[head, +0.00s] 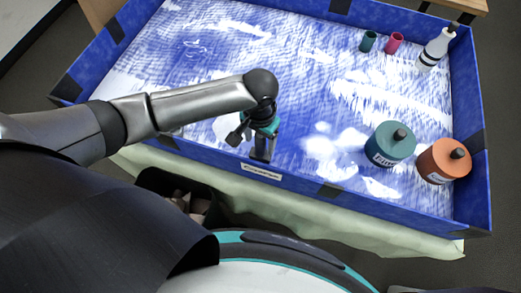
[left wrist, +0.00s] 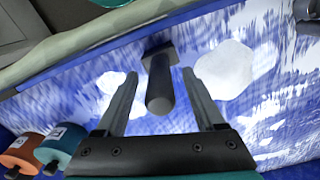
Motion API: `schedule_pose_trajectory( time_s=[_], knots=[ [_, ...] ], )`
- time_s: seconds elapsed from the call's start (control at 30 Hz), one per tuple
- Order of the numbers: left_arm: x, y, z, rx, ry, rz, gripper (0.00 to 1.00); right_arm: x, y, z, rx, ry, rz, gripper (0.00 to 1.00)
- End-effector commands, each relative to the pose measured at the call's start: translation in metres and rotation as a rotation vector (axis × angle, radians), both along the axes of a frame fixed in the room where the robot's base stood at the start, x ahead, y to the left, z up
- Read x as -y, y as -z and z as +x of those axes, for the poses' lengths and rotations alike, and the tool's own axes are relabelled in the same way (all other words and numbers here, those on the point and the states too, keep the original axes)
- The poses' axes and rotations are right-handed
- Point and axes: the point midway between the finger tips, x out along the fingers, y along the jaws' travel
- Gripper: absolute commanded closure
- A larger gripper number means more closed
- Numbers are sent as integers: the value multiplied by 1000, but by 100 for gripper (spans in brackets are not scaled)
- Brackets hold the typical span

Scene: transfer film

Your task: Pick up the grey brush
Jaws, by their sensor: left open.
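The grey brush (left wrist: 160,84) shows in the left wrist view, with a dark cylindrical handle and a wider block at its far end, near the blue tray's wall. My left gripper (left wrist: 159,75) is open, with one finger on each side of the brush in that picture. Gaps show between the brush and both fingers. In the head view my left gripper (head: 262,153) points down inside the tray by its near wall. I cannot make out the brush for certain there. My right gripper is not in view.
The blue tray (head: 330,190) has raised walls and a white-streaked floor. A teal bottle (head: 388,146) and an orange bottle (head: 444,160) stand at right. A white bottle (head: 436,48), a pink cup (head: 395,43) and a teal cup (head: 369,41) stand at the back. The tray's middle is clear.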

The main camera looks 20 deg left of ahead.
Motion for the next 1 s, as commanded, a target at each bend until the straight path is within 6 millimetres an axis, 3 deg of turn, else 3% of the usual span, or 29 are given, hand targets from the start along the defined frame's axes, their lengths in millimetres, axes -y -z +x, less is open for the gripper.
schedule_pose_trajectory(
  time_s=[0.2,0.47,1.0],
  knots=[
    [-1,29,-2,0,0,1,29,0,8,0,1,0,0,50],
    [0,30,-2,0,1,1,29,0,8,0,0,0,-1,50],
    [0,30,-2,0,1,0,89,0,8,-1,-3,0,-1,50]
  ],
)
